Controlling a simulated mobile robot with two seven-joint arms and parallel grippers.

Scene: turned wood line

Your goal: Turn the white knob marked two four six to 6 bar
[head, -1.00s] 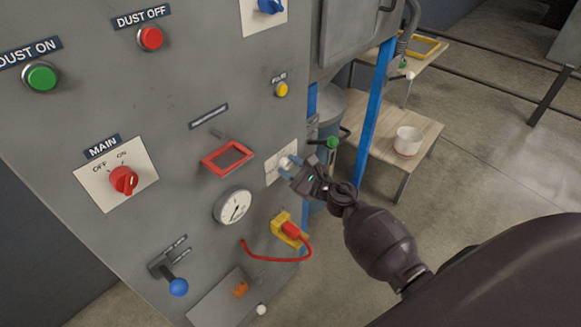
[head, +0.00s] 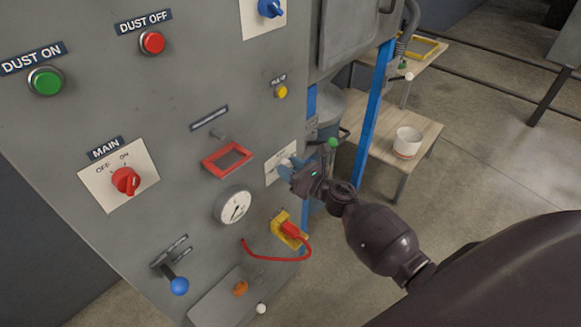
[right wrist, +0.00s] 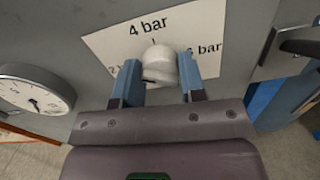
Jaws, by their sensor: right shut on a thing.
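The white knob (right wrist: 160,65) sits on a pale plate (right wrist: 110,45) whose readable marks are "4 bar" at the top and "6 bar" at the right; the mark at the left is mostly hidden. My right gripper (right wrist: 160,82) has its blue fingers on either side of the knob and is shut on it. I cannot tell which mark the knob points to. In the head view my right gripper (head: 285,170) is at the plate (head: 279,164) and covers the knob. My left gripper is not in view.
A round gauge (head: 233,206) is left of the plate. A yellow socket with a red plug (head: 290,230) and cable is below. A lever with a green ball (head: 333,143) stands close right of my gripper.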

